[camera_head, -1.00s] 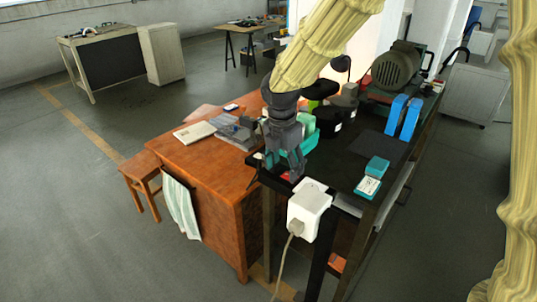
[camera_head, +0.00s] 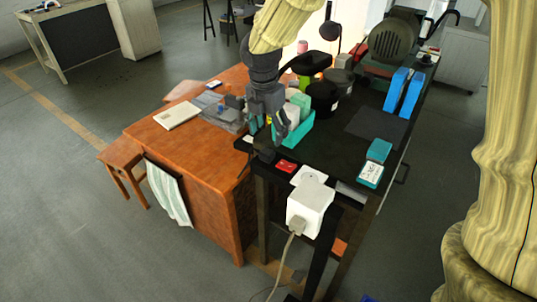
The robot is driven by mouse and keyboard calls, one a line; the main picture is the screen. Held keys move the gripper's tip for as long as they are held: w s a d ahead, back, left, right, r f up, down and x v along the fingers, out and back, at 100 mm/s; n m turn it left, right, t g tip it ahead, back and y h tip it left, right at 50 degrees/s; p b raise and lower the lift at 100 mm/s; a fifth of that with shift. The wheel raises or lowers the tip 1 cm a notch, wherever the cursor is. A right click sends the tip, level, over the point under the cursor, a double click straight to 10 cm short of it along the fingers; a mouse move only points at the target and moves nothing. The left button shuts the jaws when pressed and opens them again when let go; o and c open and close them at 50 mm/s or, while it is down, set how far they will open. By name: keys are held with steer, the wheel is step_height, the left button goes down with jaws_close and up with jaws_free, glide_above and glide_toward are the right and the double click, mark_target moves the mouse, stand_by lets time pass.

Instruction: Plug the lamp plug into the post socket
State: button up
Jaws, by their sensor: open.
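A white socket box (camera_head: 310,204) is fixed at the near end of the black bench, by its dark post. A pale plug (camera_head: 297,225) sits against its front face, and a grey cord (camera_head: 284,257) hangs from it towards the floor. I cannot tell whether this is the lamp's plug or whether it is fully seated. A black desk lamp (camera_head: 331,31) stands at the back of the bench. My gripper (camera_head: 266,130) points down, open, above the bench's left edge, behind and left of the socket box and apart from it. Nothing shows clearly between its fingers.
A teal tray (camera_head: 297,136) of cartons stands right beside my gripper. Teal boxes (camera_head: 371,175) and blue binders (camera_head: 404,93) stand to the right. A wooden desk (camera_head: 190,150) adjoins at left.

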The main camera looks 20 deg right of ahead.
glide_above(267, 151)
steer(key=w, duration=0.1)
steer(key=shift+g, duration=0.3)
step_height(267, 151, down, 6)
steer(key=shift+a+f, duration=0.15)
steer(key=s, duration=0.1)
steer(key=s+r, duration=0.1)
steer(key=shift+s+r, duration=0.2)
steer(key=shift+s, duration=0.2)
steer(key=w+f+p, duration=0.1)
steer(key=w+f, duration=0.1)
steer(key=f, duration=0.1)
steer(key=shift+f+p, duration=0.2)
steer(key=shift+p, duration=0.2)
steer(key=shift+s+f, duration=0.35)
steer(key=shift+f, duration=0.25)
steer(key=shift+w+f+p, duration=0.3)
steer(key=shift+f, duration=0.55)
steer(key=shift+s+r, duration=0.2)
steer(key=shift+w+f, duration=0.1)
steer(key=shift+w, duration=0.05)
steer(key=c, duration=1)
